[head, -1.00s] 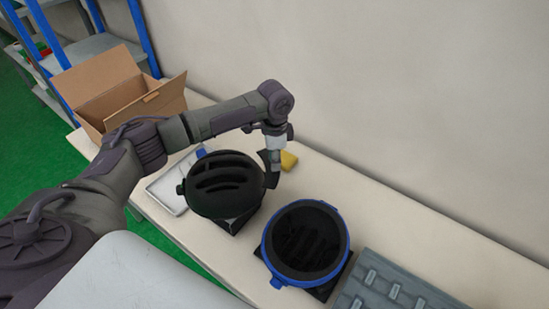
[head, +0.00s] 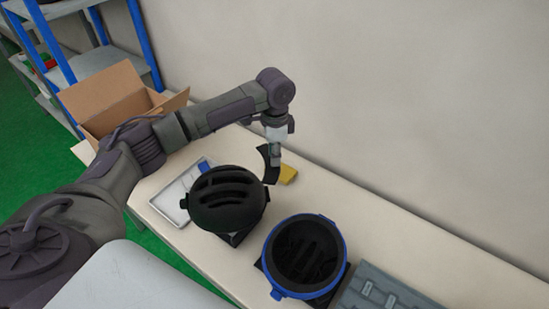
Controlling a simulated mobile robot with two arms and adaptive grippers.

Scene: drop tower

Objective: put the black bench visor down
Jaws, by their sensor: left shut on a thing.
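The black bench visor (head: 266,163) is a thin, curved black piece. My left gripper (head: 275,158) is shut on it and holds it upright, at the right side of a black helmet shell (head: 227,198) with slots. The helmet sits on a dark stand on the bench (head: 390,228). I cannot tell whether the visor's lower end touches the helmet or the bench. My right gripper is not in view.
A blue-rimmed black helmet (head: 306,220) rests open side up on a stand at front right. A grey slatted piece (head: 375,290) lies beside it. A pale tray (head: 172,206) and an open cardboard box (head: 105,95) are at left. The bench along the wall at right is clear.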

